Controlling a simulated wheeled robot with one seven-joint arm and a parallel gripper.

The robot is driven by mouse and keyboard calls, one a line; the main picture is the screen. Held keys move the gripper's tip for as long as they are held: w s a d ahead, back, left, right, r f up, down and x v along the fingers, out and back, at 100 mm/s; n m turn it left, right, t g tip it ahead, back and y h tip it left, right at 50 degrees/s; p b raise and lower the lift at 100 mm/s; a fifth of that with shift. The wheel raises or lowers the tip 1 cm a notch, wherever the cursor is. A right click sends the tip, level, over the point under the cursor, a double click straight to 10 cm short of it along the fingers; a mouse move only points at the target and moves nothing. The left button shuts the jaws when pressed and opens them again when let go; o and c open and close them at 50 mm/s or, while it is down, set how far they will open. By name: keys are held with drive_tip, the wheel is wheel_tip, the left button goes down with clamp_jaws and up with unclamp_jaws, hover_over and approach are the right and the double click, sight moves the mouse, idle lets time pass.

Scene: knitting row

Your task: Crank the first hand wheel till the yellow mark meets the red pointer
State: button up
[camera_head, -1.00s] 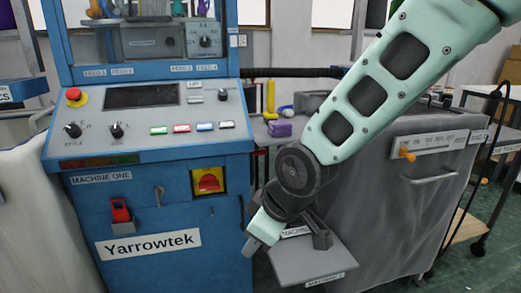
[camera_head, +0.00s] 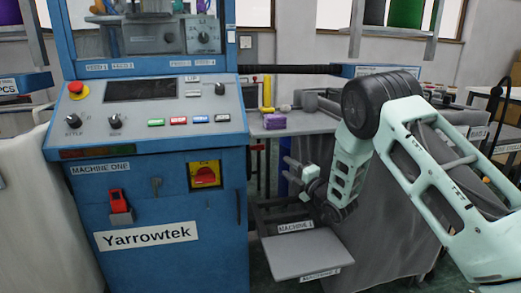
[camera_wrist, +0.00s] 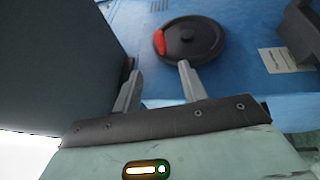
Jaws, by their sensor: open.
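A dark round hand wheel (camera_wrist: 193,42) with a raised hub shows on a blue panel at the top of the wrist view. A red elongated piece (camera_wrist: 160,43) lies at its left rim; I cannot tell whether it is a pointer or a handle. I see no yellow mark. My gripper (camera_wrist: 157,75) is open and empty, its fingertips just below the wheel in the picture, apparently short of it. In the head view my gripper (camera_head: 289,171) is right of the blue machine labelled Machine One (camera_head: 150,215). The wheel does not show there.
A grey shelf (camera_head: 300,254) stands low beside the machine. A purple block (camera_head: 273,121) and a yellow item lie on the bench behind. A grey draped cart (camera_head: 385,240) is partly behind my arm. A dark flat surface (camera_wrist: 60,60) fills the wrist view's left.

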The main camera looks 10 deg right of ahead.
sight(262, 149)
drive_tip(key=b+x, duration=0.1)
drive_tip(key=x, duration=1.6)
drive_tip(key=shift+r, duration=0.1)
clamp_jaws()
